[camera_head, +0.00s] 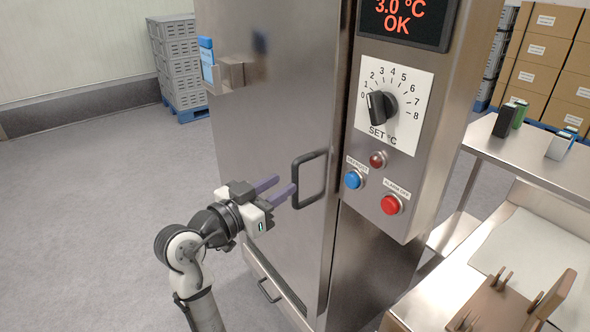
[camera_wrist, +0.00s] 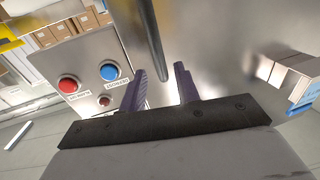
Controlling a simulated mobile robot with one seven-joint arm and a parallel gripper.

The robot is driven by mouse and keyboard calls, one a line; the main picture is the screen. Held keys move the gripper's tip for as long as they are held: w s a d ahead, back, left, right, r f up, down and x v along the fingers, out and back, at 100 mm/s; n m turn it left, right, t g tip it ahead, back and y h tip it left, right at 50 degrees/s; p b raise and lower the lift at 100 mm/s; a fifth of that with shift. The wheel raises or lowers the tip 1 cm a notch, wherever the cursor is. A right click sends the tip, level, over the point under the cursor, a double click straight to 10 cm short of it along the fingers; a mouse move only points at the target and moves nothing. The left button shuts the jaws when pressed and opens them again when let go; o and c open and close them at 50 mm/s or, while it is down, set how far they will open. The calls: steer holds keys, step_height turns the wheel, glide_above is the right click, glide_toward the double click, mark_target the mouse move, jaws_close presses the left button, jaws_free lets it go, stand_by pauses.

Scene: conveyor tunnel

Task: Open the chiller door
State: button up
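The chiller door (camera_head: 270,110) is a tall brushed-steel panel and looks shut. Its dark loop handle (camera_head: 325,176) is near the door's right edge, at mid height. My gripper (camera_head: 281,187) is open, with its two purple fingers pointing at the handle from the left. Nothing is held.
Right of the door, a control panel carries a temperature dial (camera_head: 381,106), a blue button (camera_head: 353,179) and a red button (camera_head: 391,204). A lower handle (camera_head: 268,291) is below the door. A steel bench (camera_head: 560,180) stands at right. The floor (camera_head: 90,210) at left is clear.

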mark_target(292, 177)
steer(key=shift+p+x, duration=0.65)
steer(key=shift+x, duration=2.1)
jaws_close()
